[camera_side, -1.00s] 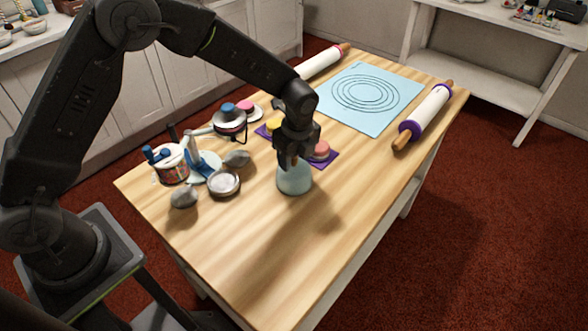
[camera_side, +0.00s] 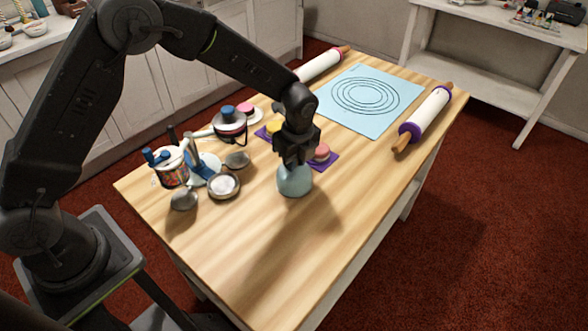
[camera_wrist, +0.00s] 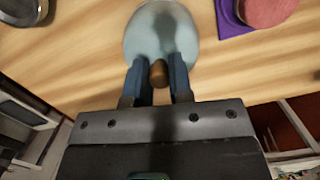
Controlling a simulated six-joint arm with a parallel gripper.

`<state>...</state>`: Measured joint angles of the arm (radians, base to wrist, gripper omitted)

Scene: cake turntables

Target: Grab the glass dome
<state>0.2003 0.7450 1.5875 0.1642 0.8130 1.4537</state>
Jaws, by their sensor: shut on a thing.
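The glass dome (camera_side: 294,182) is a pale blue-green rounded cover on the wooden table, below my gripper in the side view. In the wrist view the dome (camera_wrist: 150,32) is at the top middle, with a brown knob (camera_wrist: 158,74) pointing toward me. My gripper (camera_wrist: 159,78) has its two blue fingers on either side of the knob, shut on it. In the side view my gripper (camera_side: 295,162) points down onto the dome's top, and the fingers partly hide the knob. I cannot tell whether the dome's rim touches the table.
A purple mat with a pink cake (camera_side: 321,153) lies just behind the dome. Tins (camera_side: 224,185), a decorated pot (camera_side: 171,168) and a turntable (camera_side: 230,123) crowd the left. A blue mat (camera_side: 370,98) and rolling pins (camera_side: 426,117) lie farther back. The table's front is clear.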

